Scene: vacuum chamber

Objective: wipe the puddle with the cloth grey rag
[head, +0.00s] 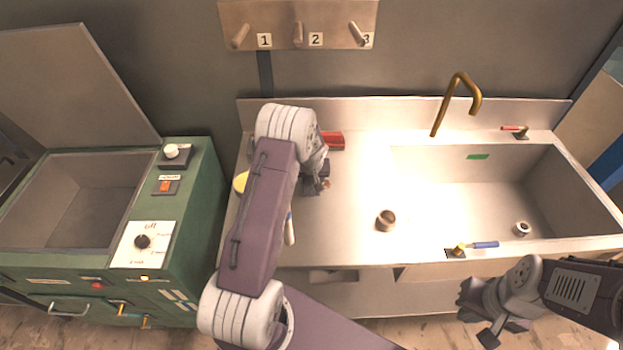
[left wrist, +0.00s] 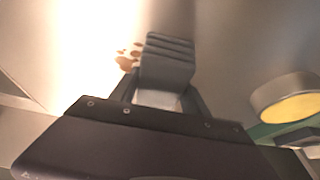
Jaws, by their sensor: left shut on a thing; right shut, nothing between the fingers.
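The grey rag (left wrist: 167,62) is a folded dark grey cloth with ridged layers. My left gripper (left wrist: 158,98) is shut on it. In the head view my left gripper (head: 318,184) is over the counter left of the sink, and my arm hides much of it. I cannot tell whether the rag touches the counter. My right gripper (head: 484,318) is shut and empty, in front of the counter at the lower right.
The sink (head: 480,205) with a brass tap (head: 456,98) takes up the counter's right side. A brown cup-like piece (head: 386,220) stands left of the basin. A red object (head: 333,141) and a yellow-topped round container (left wrist: 290,100) are near my left arm. A green machine (head: 190,225) stands left.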

